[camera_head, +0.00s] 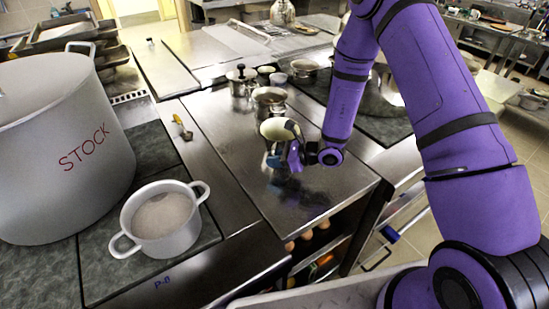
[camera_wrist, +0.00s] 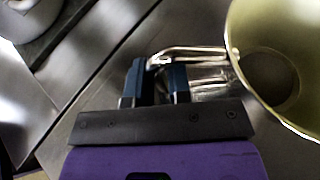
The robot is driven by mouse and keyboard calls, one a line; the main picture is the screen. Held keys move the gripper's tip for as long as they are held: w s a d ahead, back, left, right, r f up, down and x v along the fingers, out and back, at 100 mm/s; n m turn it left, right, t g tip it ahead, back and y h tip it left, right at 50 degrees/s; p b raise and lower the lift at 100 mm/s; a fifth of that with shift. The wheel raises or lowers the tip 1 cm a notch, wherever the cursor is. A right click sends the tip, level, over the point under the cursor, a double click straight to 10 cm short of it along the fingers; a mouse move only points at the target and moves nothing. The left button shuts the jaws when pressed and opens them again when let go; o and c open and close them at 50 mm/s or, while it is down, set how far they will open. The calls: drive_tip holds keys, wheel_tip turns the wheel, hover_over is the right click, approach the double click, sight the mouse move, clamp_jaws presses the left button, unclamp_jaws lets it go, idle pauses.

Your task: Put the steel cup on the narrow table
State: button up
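The steel cup (camera_head: 279,131) has a pale cream inside and is at the middle of the steel counter in the head view. In the wrist view the cup (camera_wrist: 236,60) fills the right edge, its mouth facing the camera and its wire-like metal handle pointing left. My gripper (camera_head: 290,157) is at the near side of the cup. In the wrist view my gripper's blue fingers (camera_wrist: 158,85) are close together, one on each side of the handle's outer end. The cup's base is partly hidden, so I cannot tell if it touches the counter. No narrow table can be made out with certainty.
A large stockpot (camera_head: 60,150) and a white two-handled pot (camera_head: 163,222) stand at left. Steel pots (camera_head: 268,103) and a lidded canister (camera_head: 241,82) stand behind the cup. The steel counter (camera_head: 240,165) is clear in front and left of it.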

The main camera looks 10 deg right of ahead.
drive_tip(key=o, duration=0.3)
drive_tip(key=shift+r, duration=0.1)
drive_tip(key=v, duration=1.2)
drive_tip(key=shift+o, duration=0.4)
drive_tip(key=shift+r, duration=0.1)
drive_tip(key=o, duration=1)
drive_tip(key=shift+o, duration=0.2)
drive_tip(key=v, duration=1)
drive_tip(key=shift+s+d+r, duration=0.15)
drive_tip(key=shift+d+r, duration=0.05)
drive_tip(key=shift+d, duration=0.1)
